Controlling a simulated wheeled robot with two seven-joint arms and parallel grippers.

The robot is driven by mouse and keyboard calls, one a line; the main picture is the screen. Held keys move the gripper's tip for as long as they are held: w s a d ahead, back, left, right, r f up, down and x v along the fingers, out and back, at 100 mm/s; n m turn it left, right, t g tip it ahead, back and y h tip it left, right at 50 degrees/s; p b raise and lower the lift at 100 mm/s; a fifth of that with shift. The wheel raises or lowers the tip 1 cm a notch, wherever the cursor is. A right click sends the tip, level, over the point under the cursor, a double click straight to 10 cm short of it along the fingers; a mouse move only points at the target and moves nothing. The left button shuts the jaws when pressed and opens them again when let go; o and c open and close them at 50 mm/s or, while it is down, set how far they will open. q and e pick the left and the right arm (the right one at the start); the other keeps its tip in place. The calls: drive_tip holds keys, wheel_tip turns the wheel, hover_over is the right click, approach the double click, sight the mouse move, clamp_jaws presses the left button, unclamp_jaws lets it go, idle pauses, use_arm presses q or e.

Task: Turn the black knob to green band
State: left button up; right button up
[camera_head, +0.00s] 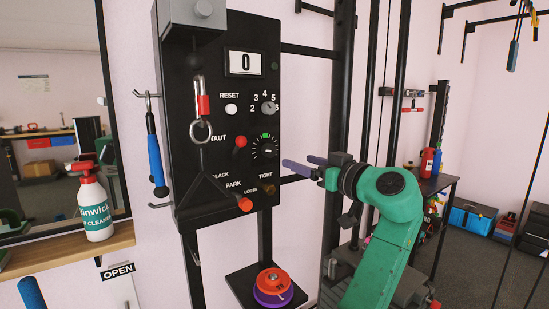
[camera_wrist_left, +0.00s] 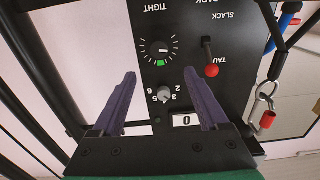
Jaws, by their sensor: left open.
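The black knob (camera_head: 265,147) sits on the black panel, with a dial scale around it and a green band (camera_head: 265,136) at the top of the dial. The wrist view is upside down; there the knob (camera_wrist_left: 160,49) shows a pale mark on its face, and the green band (camera_wrist_left: 160,63) lies below it. My left gripper (camera_head: 303,163) is open and empty, with purple fingers, to the right of the knob in the head view. In the left wrist view the knob appears beyond the gap between the fingertips (camera_wrist_left: 160,73), not touched. My right gripper is not in view.
Near the knob are a grey numbered knob (camera_head: 268,107), a red-tipped lever (camera_head: 240,142), an orange-tipped lever (camera_head: 245,204) and a counter reading 0 (camera_head: 245,62). A carabiner (camera_head: 201,105) hangs on the panel. Stacked discs (camera_head: 273,288) stand below.

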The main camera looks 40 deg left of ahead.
sight(271, 151)
use_arm(q)
drive_tip(key=p+x, duration=0.2)
drive_tip(key=x, duration=1)
drive_tip(key=shift+w+a, duration=0.15)
drive_tip(key=shift+a, duration=0.1)
clamp_jaws()
